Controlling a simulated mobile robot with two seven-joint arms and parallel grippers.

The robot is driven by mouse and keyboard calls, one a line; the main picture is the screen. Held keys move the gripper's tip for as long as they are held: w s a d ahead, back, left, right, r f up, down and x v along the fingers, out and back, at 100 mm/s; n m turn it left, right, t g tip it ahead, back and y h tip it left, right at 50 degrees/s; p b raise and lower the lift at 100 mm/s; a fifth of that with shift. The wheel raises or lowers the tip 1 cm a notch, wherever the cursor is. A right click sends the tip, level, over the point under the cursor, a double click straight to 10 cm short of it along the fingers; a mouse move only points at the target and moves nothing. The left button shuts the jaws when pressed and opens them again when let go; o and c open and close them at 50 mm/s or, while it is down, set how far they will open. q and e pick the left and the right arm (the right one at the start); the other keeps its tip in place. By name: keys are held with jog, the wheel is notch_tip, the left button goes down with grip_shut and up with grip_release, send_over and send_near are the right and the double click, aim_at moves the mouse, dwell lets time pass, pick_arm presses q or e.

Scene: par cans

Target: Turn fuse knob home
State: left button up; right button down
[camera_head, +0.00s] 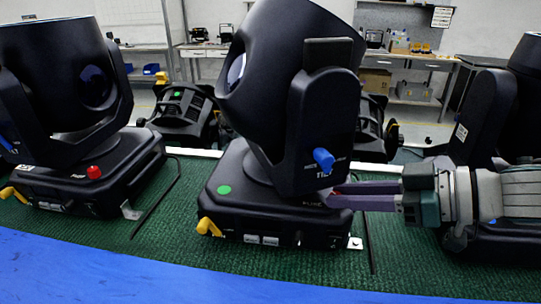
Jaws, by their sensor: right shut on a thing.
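The middle moving-head light (270,215) stands on the green mat, with a small label, seemingly for the fuse, on top of its base at the right. My right gripper (334,196) reaches in from the right, its purple fingers shut at that corner of the base. A matching red knob (93,172) stands uncovered on the left light. My left gripper is not in view.
A blue tilt knob (323,158) sticks out just above my right fingers. Yellow levers (208,227) project from the base fronts. More lights stand left (70,90), right and behind. The blue front strip (150,270) is clear.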

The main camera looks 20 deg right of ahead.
jog(key=c, duration=0.7)
grip_release()
jog(key=p+v, duration=0.1)
jog(key=v, duration=0.9)
jog(key=shift+a, duration=0.1)
